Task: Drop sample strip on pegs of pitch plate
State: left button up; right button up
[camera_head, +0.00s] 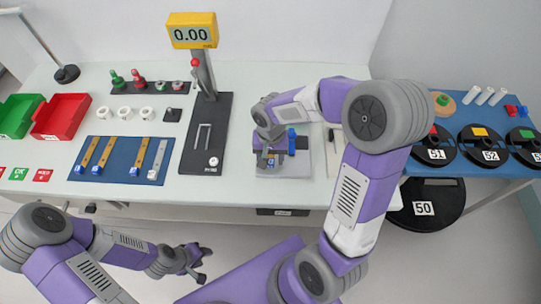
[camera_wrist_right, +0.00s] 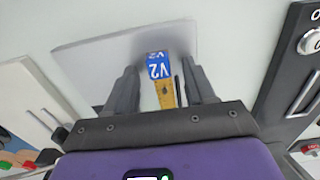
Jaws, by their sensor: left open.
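The pitch plate (camera_head: 300,166) is a light grey plate on the white table, partly hidden by my right arm; it also shows in the right wrist view (camera_wrist_right: 85,58). A tan sample strip with a blue end block marked V2 (camera_wrist_right: 160,72) is over the plate, and its blue end shows in the head view (camera_head: 270,163). My right gripper (camera_wrist_right: 160,88) has its fingers on both sides of the strip, with visible gaps. I cannot tell whether the strip is seated on pegs, which are hidden. My left gripper (camera_head: 200,268) is open and empty, in front of the table.
A blue mat (camera_head: 122,170) with several strips lies left of a dark gauge stand (camera_head: 206,150). Red (camera_head: 62,116) and green (camera_head: 18,112) bins stand at the far left. Numbered black reels (camera_head: 432,150) sit on the blue table at right.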

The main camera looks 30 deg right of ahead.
notch_tip(320, 180, up, 8)
jog(key=shift+f+p, duration=0.2)
jog(key=shift+p, duration=1)
